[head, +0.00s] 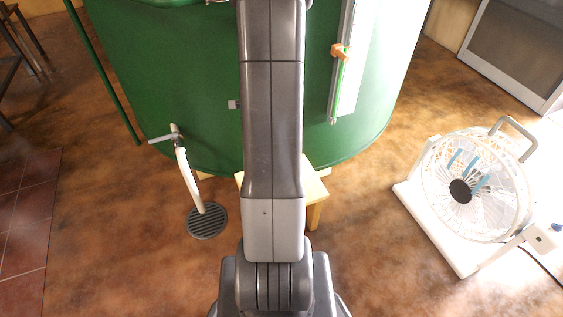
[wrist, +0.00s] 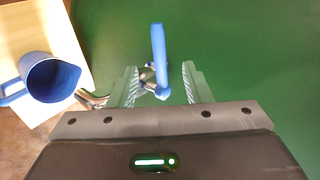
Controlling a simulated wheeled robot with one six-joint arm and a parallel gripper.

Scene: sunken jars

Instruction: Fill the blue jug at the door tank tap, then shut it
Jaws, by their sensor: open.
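In the wrist view my gripper (wrist: 160,67) is open, with one finger on each side of the blue tap lever (wrist: 158,45). The lever stands upright in the picture, and a gap shows between it and each finger. Metal parts of the tap (wrist: 148,76) show behind it, partly hidden by my left finger. The blue jug (wrist: 50,78) stands upright on a pale wooden stool (wrist: 62,22) at the left, its handle to the left. I cannot tell whether water is in it. In the head view my arm hides the jug, the lever and my gripper.
The large green tank (head: 180,80) fills the back of the head view. A white pipe (head: 188,180) with a side lever stands over a round floor drain (head: 207,220) at left. A gauge strip (head: 345,70) runs down the tank. A white fan (head: 465,190) stands at right.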

